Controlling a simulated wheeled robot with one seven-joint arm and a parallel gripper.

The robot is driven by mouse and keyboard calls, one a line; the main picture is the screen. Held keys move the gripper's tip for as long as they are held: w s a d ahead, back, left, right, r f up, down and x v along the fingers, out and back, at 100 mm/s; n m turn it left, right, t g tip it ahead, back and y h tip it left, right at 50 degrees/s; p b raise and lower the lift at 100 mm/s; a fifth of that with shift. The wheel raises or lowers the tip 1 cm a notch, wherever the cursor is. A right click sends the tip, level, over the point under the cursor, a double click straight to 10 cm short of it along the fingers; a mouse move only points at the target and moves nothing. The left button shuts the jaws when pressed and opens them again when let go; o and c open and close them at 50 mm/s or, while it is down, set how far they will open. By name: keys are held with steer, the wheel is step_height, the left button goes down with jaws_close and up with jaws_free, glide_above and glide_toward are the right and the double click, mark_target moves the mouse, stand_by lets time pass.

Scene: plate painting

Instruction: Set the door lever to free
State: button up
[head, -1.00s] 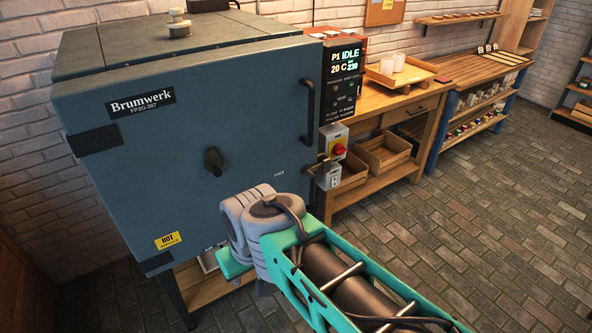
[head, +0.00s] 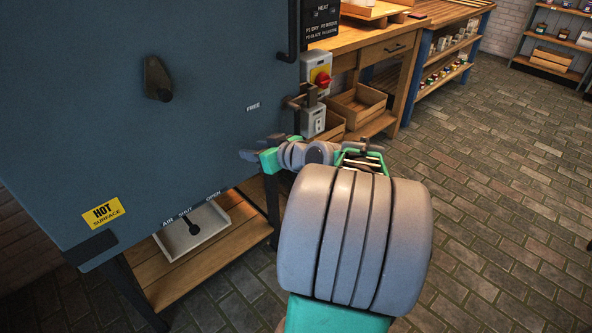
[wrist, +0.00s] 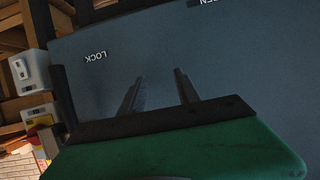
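The kiln door (head: 90,140) is dark blue-grey. A FREE label (head: 253,107) is printed near its right edge. The dark door lever (head: 292,102) appears to be at that edge, right of the label; its exact setting is hard to tell. My gripper (head: 256,149) is below the FREE label, close to the door, fingers pointing left. In the wrist view, my gripper (wrist: 159,74) has two separated fingers with only door surface between them. A LOCK label (wrist: 95,57) shows upside down to their left. A dark bar (wrist: 63,95) stands at the door's edge there.
A switch box with a red knob (head: 321,77) stands right of the door edge. A black knob (head: 158,80) projects from the door. A vertical handle (head: 294,25) is above the lever. Wooden crates (head: 360,103) are on the bench shelf. Brick floor at right is clear.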

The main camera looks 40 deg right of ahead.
steer(key=s+d+f+m+t+h+b, duration=0.1)
steer(key=s+d+f+t+h+b, duration=0.15)
steer(key=d, duration=0.45)
steer(key=s+d+f+m+t+h+b, duration=0.1)
steer(key=s+d+t+h+b, duration=0.2)
steer(key=d, duration=0.4)
steer(key=shift+g+y, duration=0.55)
steer(key=shift+y, duration=0.1)
steer(key=w, duration=0.6)
steer(key=shift+w+d+r+b, duration=0.1)
steer(key=shift+d+r+b, duration=0.3)
steer(key=shift+w+d, duration=0.1)
steer(key=shift+w, duration=0.25)
jaws_close()
